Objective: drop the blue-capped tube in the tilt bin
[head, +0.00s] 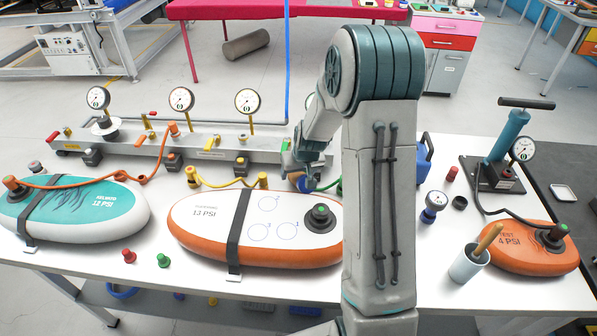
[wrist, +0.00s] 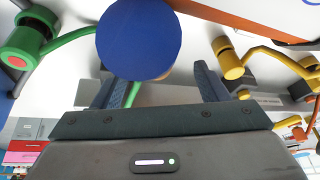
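My gripper (wrist: 165,80) has its two fingers apart, with white table and a strip of green showing in the gap between them. A round blue cap (wrist: 138,38) sits at the fingertips in the wrist view and covers the end of the left finger. A little tan shows under its edge; the tube body is otherwise hidden. In the head view my gripper (head: 303,175) is low behind the white-and-orange board, with a bit of blue (head: 304,184) beside it. A blue container (head: 424,160) stands right of my arm, partly hidden; I cannot tell whether it is the tilt bin.
The white-and-orange board (head: 205,225) lies in front of my gripper. A grey manifold rail (head: 130,140) with gauges runs behind. A green hose (wrist: 65,40) and a yellow hose (wrist: 265,55) flank the gripper. A hand pump (head: 508,135) and a cup (head: 468,263) stand right.

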